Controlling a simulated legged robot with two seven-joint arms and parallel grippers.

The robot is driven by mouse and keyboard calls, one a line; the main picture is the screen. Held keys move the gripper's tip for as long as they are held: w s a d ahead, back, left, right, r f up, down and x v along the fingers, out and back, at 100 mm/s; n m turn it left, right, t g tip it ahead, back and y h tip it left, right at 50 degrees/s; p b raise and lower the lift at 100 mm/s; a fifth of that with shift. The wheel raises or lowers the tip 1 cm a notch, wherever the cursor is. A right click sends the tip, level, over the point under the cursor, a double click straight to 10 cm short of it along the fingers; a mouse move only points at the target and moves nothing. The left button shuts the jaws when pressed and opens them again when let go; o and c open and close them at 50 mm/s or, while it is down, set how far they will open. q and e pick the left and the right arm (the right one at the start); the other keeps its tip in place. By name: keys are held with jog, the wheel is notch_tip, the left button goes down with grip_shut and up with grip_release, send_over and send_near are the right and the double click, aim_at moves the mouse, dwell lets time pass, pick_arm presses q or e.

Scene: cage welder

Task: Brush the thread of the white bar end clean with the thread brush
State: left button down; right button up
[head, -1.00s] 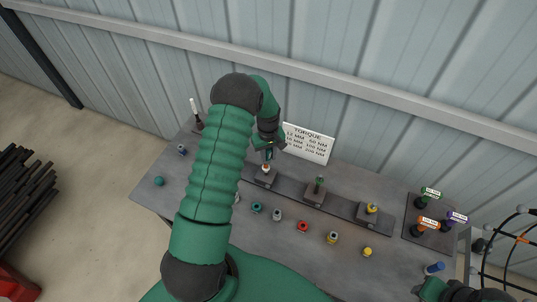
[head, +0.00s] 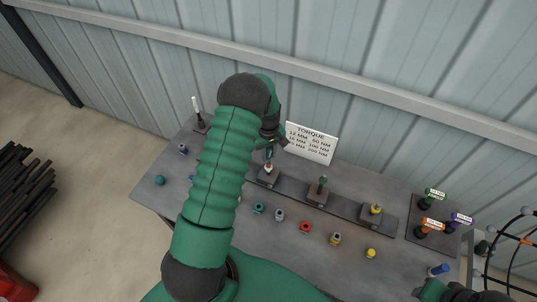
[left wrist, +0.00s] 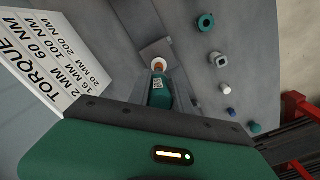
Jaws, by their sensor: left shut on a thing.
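The white bar end (head: 268,167) stands upright in the leftmost block of the rail on the bench, with orange-brown on its thread. In the left wrist view its white ring and orange part (left wrist: 158,65) show just beyond the held tool. My left gripper (head: 269,143) is above it, shut on a teal tool with a pale label (left wrist: 160,92), seemingly the thread brush. The tool points at the bar end; I cannot tell whether they touch. My right arm's dark end (head: 458,292) shows at the bottom right edge; its jaws are not clear.
A green bar end (head: 322,184) and a yellow bar end (head: 376,209) stand farther right on the rail. Several coloured nuts lie in front. A torque sign (head: 311,143) stands behind. Labelled tools stand on a dark mat (head: 416,207) at right. A white-topped tool (head: 196,106) stands at back left.

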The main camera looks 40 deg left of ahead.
pick_arm(q)
jog(key=m, duration=0.4)
jog(key=shift+s+d+f+m, duration=0.1)
jog(key=shift+f+m, duration=0.1)
jog(key=shift+m, duration=0.1)
jog(key=m, duration=0.5)
jog(key=shift+n+b, duration=0.35)
jog(key=shift+n, duration=0.85)
jog(key=n, duration=0.4)
jog(key=shift+d+n, duration=0.1)
jog(key=shift+n, duration=0.3)
jog(key=n, duration=0.4)
jog(key=shift+r+n, duration=0.1)
jog(key=shift+n, duration=0.3)
jog(key=n, duration=0.4)
jog(key=shift+p, duration=0.4)
